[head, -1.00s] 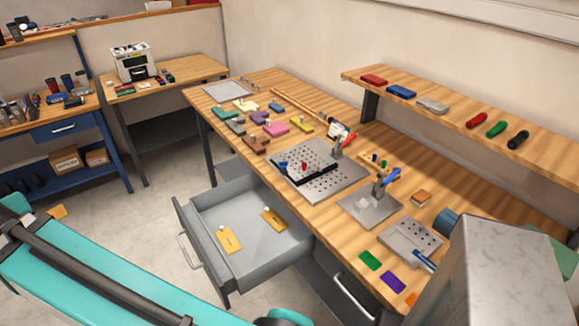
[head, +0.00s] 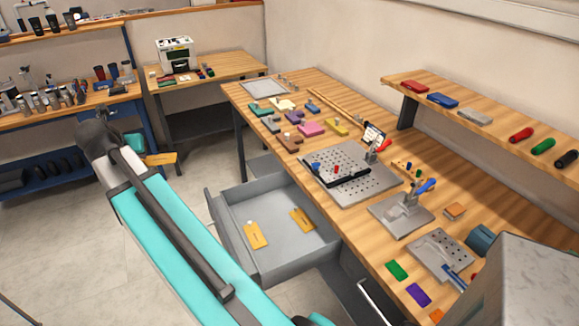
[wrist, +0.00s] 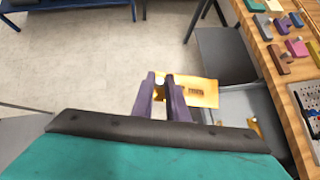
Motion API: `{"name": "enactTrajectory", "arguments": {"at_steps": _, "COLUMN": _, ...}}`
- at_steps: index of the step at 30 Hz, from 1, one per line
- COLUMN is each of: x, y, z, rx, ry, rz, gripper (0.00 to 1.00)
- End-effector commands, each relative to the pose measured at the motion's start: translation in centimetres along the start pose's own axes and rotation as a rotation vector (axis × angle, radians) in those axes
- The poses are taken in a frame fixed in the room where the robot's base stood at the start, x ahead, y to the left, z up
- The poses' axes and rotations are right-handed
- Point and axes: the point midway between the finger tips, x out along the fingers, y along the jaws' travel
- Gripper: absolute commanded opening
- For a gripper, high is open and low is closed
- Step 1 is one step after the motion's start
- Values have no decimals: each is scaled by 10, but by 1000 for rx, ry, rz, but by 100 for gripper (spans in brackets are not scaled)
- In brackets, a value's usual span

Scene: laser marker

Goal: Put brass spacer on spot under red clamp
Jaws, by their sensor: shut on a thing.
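My gripper (wrist: 161,77) shows in the wrist view as two dark purple fingers, shut on a flat brass-yellow piece. This brass spacer (wrist: 203,92) has dark marks on its face and reaches out to the right of the fingers. In the head view the spacer (head: 161,159) shows beside the end of my teal arm, over the floor left of the open drawer; the fingers are not clear there. The red clamp (head: 384,146) stands at the right edge of a grey perforated plate (head: 372,187) on the bench. The spot under it cannot be made out.
The open grey drawer (head: 262,262) holds two yellow tagged pieces (head: 256,236). A blue-handled clamp (head: 424,187) stands on another plate nearer the front. A black bar with small coloured parts lies on the perforated plate. Several coloured blocks lie farther back. Floor left of the drawer is clear.

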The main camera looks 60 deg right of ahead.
Motion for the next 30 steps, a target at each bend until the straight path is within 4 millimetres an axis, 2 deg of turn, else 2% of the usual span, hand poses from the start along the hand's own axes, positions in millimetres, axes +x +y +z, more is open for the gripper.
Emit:
{"name": "enactTrajectory", "arguments": {"at_steps": 3, "x": 18, "y": -26, "z": 14, "rx": 45, "ry": 0, "rz": -48, "gripper": 0}}
{"name": "enactTrajectory", "arguments": {"at_steps": 12, "x": 55, "y": -94, "z": 42, "rx": 157, "ry": 0, "rz": -160, "gripper": 0}}
{"name": "enactTrajectory", "arguments": {"at_steps": 30, "x": 114, "y": -244, "z": 79, "rx": 378, "ry": 1, "rz": -382, "gripper": 0}}
